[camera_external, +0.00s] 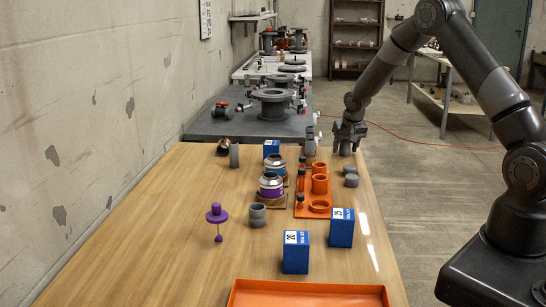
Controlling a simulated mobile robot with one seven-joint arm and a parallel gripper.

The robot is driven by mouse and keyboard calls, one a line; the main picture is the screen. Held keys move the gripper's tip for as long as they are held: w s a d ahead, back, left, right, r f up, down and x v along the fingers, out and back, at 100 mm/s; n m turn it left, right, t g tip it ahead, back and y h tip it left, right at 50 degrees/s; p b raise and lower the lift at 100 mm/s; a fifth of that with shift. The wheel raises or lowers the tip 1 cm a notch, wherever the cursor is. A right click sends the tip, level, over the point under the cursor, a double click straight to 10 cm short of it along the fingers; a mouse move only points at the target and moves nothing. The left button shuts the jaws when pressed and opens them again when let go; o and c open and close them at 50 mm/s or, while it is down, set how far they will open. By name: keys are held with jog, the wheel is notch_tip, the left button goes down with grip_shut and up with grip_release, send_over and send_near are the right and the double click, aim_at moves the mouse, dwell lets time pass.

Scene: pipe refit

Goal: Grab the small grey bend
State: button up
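My gripper (346,149) points down over the far right part of the wooden table (150,240). It is small in view, and I cannot tell whether its fingers are apart or hold anything. Small grey pipe pieces (350,175) lie on the table just nearer than the gripper, by the right edge. Another grey piece (310,146) stands left of the gripper. A dark bent piece with a copper-coloured end (223,146) lies at the far left, beside an upright grey piece (235,156). I cannot tell for sure which one is the small grey bend.
An orange rack (312,212) with orange rings stands mid-table. Left of it are silver-and-purple couplings (271,187) and a grey cup (257,215). Blue boxes (296,252), a purple-handled tool (217,221) and an orange tray (305,287) are nearer. The left table side is clear.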

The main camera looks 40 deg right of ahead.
jog(key=c, duration=0.8)
jog(key=shift+r, duration=0.15)
